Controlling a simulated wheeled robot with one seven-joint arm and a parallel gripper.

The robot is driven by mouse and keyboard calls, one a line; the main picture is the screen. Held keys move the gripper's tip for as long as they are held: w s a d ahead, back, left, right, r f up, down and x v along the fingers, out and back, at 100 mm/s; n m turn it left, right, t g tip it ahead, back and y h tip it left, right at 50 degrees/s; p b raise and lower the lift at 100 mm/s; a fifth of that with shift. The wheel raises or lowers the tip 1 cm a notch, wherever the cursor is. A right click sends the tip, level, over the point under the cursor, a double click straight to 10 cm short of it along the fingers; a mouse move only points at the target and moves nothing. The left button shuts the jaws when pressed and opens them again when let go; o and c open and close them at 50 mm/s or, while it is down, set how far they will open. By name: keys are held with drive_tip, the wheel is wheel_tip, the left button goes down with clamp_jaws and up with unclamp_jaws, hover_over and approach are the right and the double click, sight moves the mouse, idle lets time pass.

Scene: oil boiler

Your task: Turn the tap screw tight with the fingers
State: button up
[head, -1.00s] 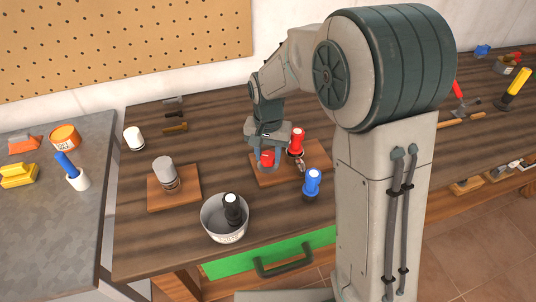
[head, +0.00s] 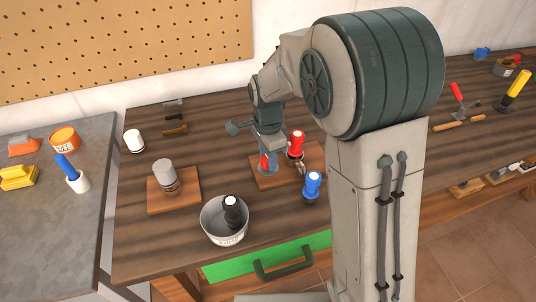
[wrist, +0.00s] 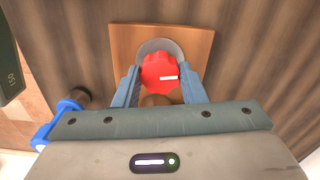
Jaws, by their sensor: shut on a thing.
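The tap screw has a red ribbed knob (wrist: 160,72) with a white mark pointing right in the wrist view. It sits over a round grey base (wrist: 152,46) on a square wooden board (wrist: 202,42). My gripper (wrist: 160,82) is shut on the knob, with one blue-grey finger on each side. In the head view my gripper (head: 267,167) points down at the board (head: 262,181) on the workbench, and its fingers partly hide the red knob (head: 264,161).
A red-topped object (head: 296,143) and a blue-topped one (head: 312,184) stand close on the right. A metal bucket (head: 214,227) holding a black object (head: 232,210) is at the front. Another wooden board (head: 190,200) with a grey capped piece (head: 163,172) lies left.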

drive_tip(key=shift+m, duration=0.9)
drive_tip(key=o, duration=1)
drive_tip(key=shift+r, duration=0.1)
wheel_tip(320, 180, up, 14)
